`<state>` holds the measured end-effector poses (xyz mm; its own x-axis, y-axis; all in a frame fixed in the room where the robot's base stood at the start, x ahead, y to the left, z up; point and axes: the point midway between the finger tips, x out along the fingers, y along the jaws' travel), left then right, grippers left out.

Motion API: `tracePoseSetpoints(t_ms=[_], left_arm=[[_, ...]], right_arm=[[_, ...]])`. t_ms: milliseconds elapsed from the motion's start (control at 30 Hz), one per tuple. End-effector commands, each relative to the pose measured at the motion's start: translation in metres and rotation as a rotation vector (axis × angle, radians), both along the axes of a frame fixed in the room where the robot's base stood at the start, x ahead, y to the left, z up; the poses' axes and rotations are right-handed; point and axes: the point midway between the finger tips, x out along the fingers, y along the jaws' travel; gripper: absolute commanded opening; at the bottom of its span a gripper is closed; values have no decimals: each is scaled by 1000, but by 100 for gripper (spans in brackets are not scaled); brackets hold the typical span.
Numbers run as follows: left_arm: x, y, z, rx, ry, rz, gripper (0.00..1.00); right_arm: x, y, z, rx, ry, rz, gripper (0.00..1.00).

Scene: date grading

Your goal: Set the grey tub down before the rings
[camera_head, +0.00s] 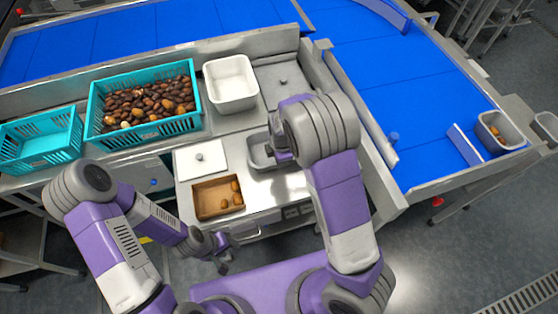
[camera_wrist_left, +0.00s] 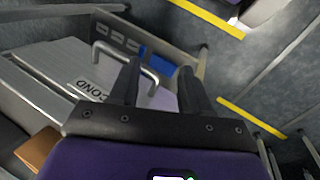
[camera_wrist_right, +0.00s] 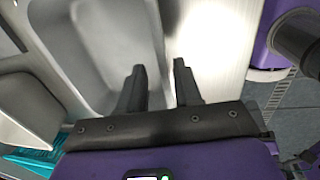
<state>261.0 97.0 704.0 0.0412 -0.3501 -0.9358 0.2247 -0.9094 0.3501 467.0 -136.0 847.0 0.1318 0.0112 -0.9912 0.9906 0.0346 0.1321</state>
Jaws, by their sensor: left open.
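A grey tub (camera_head: 256,162) stands on the steel worktop, partly hidden by my right arm. Another grey tub (camera_head: 513,138) with some dates in it stands at the belt's lower right end. My right gripper (camera_wrist_right: 160,75) is at the near tub, and its two fingers are apart around the tub's rim (camera_wrist_right: 152,25). Whether they touch the rim, I cannot tell. My left gripper (camera_head: 223,266) is open and empty in front of the worktop. In the left wrist view a metal handle (camera_wrist_left: 96,60) shows beyond its fingers. I make out no rings.
A teal crate full of dates (camera_head: 103,133), an empty teal crate (camera_head: 78,136) and a white tub (camera_head: 232,84) stand behind the worktop. A white lid (camera_head: 187,164) and a brown box with a few dates (camera_head: 199,206) lie beside the near tub. Blue belts (camera_head: 410,110) run behind and right.

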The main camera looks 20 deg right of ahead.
Motion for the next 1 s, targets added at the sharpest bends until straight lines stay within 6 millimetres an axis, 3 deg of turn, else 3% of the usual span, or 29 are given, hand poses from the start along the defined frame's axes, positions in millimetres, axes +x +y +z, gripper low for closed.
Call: tracePoseSetpoints(t_ms=[33, 200, 400, 1000], left_arm=[[0, 0, 6, 0, 0, 0, 47], [0, 0, 14, 0, 0, 0, 47], [0, 0, 19, 0, 0, 0, 47], [0, 0, 19, 0, 0, 0, 47]], right_arm=[[-1, 1, 16, 3, -3, 0, 34], [-6, 0, 49, 2, -1, 0, 34], [-9, 0, 71, 2, 0, -1, 34], [-10, -1, 74, 1, 3, -1, 34]])
